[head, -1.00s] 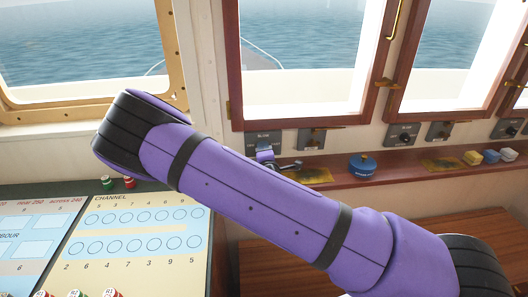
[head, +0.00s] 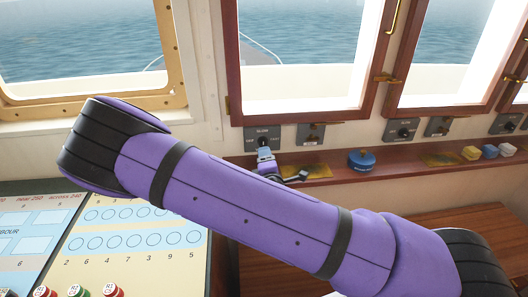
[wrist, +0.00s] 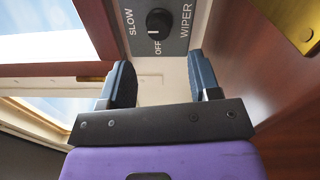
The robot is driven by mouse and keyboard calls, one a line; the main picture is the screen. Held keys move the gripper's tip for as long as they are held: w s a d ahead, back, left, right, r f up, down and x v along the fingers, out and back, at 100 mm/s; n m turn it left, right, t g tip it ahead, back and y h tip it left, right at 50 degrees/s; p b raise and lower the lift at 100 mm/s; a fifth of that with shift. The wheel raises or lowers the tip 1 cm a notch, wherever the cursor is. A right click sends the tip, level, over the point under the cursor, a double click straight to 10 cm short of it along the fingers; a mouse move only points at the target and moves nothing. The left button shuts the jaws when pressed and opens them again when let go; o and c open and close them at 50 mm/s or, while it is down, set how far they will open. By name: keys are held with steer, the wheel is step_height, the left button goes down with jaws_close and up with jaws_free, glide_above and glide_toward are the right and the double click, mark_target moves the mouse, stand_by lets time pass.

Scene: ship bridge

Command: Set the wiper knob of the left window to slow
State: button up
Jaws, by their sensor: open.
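The wiper panel (head: 256,134) of the leftmost wood-framed window is a grey plate on the wall under the frame. In the wrist view its black round knob (wrist: 159,20) sits between the words SLOW and WIPER, with OFF beside it. A light mark on the knob faces the OFF side. My gripper (wrist: 161,80) is open and empty; its two dark fingers point at the panel, one on each side of the knob's line but short of it. In the head view my gripper (head: 265,156) is just below the panel, and the knob is hard to make out.
A brown ledge (head: 335,172) runs below the panels, holding a blue round tin (head: 361,160) and several small boxes. Another panel (head: 311,135) is close on the right. Similar wiper panels (head: 403,131) are farther right. A channel board (head: 120,265) lies lower left.

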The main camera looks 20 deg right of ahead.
steer(key=shift+s+a, duration=0.15)
steer(key=shift+s, duration=0.75)
steer(key=shift+s+a, duration=0.15)
steer(key=shift+s, duration=0.7)
